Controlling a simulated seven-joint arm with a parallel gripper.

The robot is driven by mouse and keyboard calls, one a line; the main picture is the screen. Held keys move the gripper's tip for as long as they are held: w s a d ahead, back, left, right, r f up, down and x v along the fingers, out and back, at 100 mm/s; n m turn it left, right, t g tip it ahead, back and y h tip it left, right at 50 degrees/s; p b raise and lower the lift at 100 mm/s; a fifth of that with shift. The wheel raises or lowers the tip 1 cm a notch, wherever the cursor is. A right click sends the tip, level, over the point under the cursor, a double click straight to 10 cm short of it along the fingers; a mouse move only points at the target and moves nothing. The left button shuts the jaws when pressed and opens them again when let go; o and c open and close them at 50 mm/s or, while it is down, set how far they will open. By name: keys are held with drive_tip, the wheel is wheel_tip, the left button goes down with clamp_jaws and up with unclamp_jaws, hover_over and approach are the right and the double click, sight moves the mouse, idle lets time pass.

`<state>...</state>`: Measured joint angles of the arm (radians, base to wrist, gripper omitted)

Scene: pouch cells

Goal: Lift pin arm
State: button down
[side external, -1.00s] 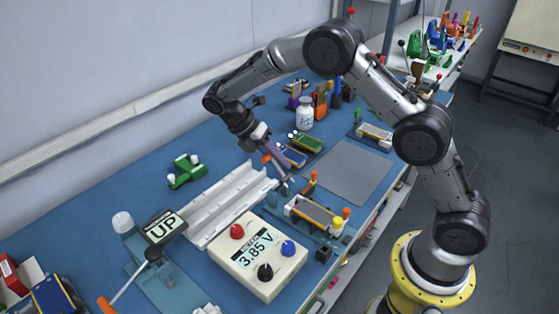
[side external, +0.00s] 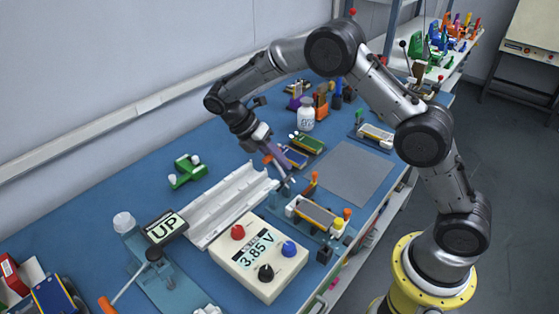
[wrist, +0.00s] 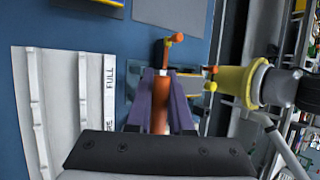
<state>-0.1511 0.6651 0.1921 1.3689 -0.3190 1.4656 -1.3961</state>
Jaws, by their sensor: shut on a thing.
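My gripper (side external: 286,180) has two purple fingers and points down beside the cell fixture (side external: 324,227). In the wrist view its fingers (wrist: 158,82) are shut on an orange-brown round handle (wrist: 159,108), which looks like the pin arm's. The handle's lower end and its joint to the fixture are hidden. Just beyond the fingers stands a post with an orange knob (wrist: 177,38); the side view also shows this post (side external: 313,178). A flat cell (side external: 316,213) lies in the fixture. Orange and yellow knobs stand at its right end.
A white ribbed tray (side external: 228,205) lies left of the gripper. A meter box (side external: 258,256) reading 3.85 V stands in front. A grey mat (side external: 345,172) is clear. Other cells and a white bottle (side external: 306,115) stand behind.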

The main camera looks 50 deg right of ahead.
drive_tip(key=c, duration=1)
unclamp_jaws()
drive_tip(key=shift+w+d+r, duration=0.1)
drive_tip(key=shift+w+r, duration=0.1)
drive_tip(key=shift+r, duration=0.15)
drive_tip(key=shift+o, duration=1)
drive_tip(key=shift+f, duration=0.1)
drive_tip(key=shift+s+f, duration=0.1)
drive_tip(key=v, duration=1.4)
drive_tip(key=shift+s, duration=0.1)
